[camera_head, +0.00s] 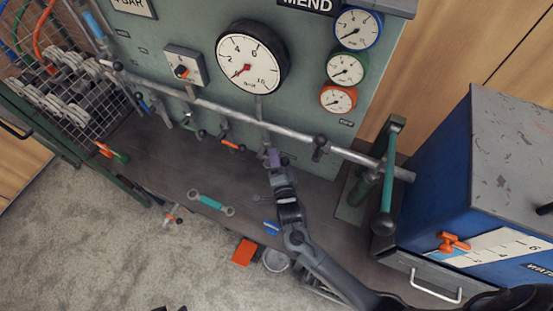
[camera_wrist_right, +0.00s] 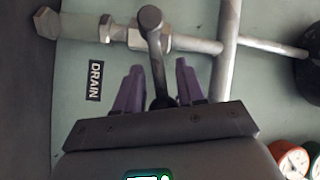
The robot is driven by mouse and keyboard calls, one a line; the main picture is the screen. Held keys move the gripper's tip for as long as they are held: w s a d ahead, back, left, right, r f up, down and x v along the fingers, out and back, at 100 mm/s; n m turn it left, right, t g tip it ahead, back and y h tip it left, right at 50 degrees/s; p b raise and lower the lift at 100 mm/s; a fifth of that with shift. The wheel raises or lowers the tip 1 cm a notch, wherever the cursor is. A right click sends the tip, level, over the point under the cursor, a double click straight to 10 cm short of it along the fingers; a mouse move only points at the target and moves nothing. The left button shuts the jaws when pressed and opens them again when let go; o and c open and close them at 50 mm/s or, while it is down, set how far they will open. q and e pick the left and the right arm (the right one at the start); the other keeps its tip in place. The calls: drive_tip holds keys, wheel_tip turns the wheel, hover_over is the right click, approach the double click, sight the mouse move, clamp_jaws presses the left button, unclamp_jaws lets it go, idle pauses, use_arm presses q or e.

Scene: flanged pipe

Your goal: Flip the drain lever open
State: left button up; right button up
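The drain lever (camera_wrist_right: 154,55) shows in the right wrist view beside a DRAIN label (camera_wrist_right: 94,81). It has a grey metal arm with a rounded head on the pipe fitting and a dark lower end. My right gripper (camera_wrist_right: 158,85) has purple fingers, one on each side of the lever's dark end, and is open around it. I cannot tell whether either finger touches it. In the head view my right gripper (camera_head: 273,157) is below the large gauge, at the panel's lower pipe, and hides most of the lever. My left gripper is not in view.
A horizontal pipe (camera_head: 223,110) crosses the panel, with an orange-handled lever (camera_head: 232,146) left of my gripper. A large green-handled lever (camera_head: 388,185) stands at right beside a blue cabinet (camera_head: 440,165). A teal wrench (camera_head: 210,202) lies below left.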

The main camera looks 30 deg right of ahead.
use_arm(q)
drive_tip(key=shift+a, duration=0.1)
use_arm(e)
drive_tip(key=shift+a, duration=0.1)
clamp_jaws()
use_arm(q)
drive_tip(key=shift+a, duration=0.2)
use_arm(e)
drive_tip(key=shift+w, duration=0.1)
drive_tip(key=shift+r+p, duration=0.25)
drive_tip(key=shift+p, duration=0.05)
drive_tip(key=r+n+g+p, duration=0.1)
drive_tip(key=p, duration=0.3)
drive_tip(key=shift+w+r+n+p, duration=0.2)
drive_tip(key=shift+n+p, duration=0.15)
drive_tip(key=shift+n, duration=0.05)
drive_tip(key=shift+a+f+g, duration=0.1)
drive_tip(key=shift+g, duration=0.3)
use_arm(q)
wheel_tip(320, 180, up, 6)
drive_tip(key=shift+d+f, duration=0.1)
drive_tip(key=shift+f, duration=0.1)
